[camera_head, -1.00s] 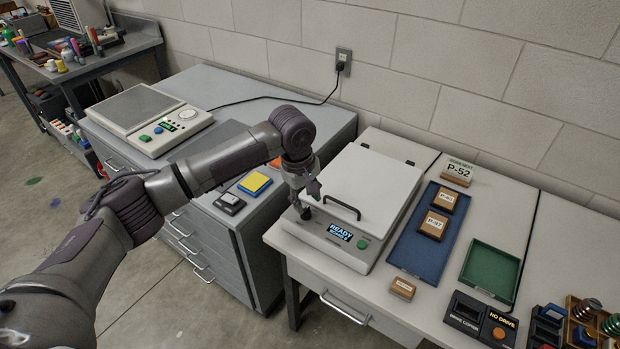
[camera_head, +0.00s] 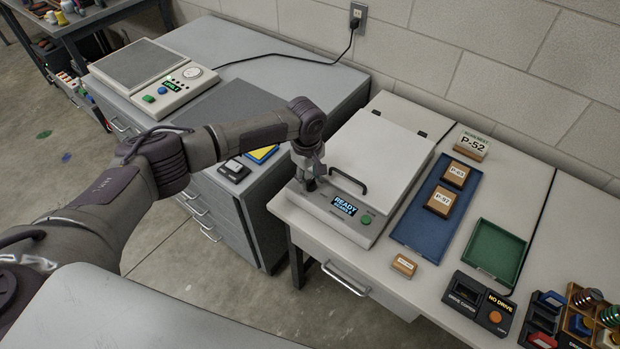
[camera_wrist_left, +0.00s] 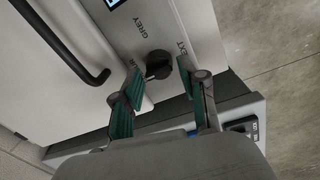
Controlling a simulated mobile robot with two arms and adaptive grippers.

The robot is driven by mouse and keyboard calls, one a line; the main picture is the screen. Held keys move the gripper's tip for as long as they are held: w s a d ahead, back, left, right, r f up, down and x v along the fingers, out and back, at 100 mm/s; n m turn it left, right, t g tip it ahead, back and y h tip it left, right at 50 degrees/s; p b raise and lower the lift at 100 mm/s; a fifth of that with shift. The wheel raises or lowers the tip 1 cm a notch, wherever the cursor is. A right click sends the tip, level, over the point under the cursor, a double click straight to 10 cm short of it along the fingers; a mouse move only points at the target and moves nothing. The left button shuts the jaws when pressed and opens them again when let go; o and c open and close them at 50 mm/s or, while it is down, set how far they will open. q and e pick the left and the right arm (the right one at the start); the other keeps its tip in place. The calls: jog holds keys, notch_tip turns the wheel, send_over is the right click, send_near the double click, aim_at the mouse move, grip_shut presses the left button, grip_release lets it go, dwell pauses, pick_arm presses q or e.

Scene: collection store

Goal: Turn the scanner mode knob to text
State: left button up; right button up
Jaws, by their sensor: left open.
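The scanner (camera_head: 378,150) stands on the pale bench with its white lid closed; its front screen (camera_head: 344,205) reads READY. My left gripper (camera_head: 309,184) points down over the left end of its front panel and hides the knob there. In the left wrist view the dark round mode knob (camera_wrist_left: 158,62) lies between the fingertips of the open left gripper (camera_wrist_left: 160,73), at or just beyond them; contact cannot be told. Labels GREY and TEXT, partly covered, show around the knob, with a third mostly hidden. The knob's exact setting is unclear. My right gripper is out of view.
The lid's dark handle (camera_head: 349,182) and a green button (camera_head: 367,219) are close to the gripper. A blue tray (camera_head: 416,226) with two labelled blocks and a green tray (camera_head: 495,250) lie to the right. A grey cabinet (camera_head: 262,92) with a scale stands left, across a gap.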

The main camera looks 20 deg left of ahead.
pick_arm(q)
jog(key=shift+f, duration=1)
jog(key=shift+c, duration=0.2)
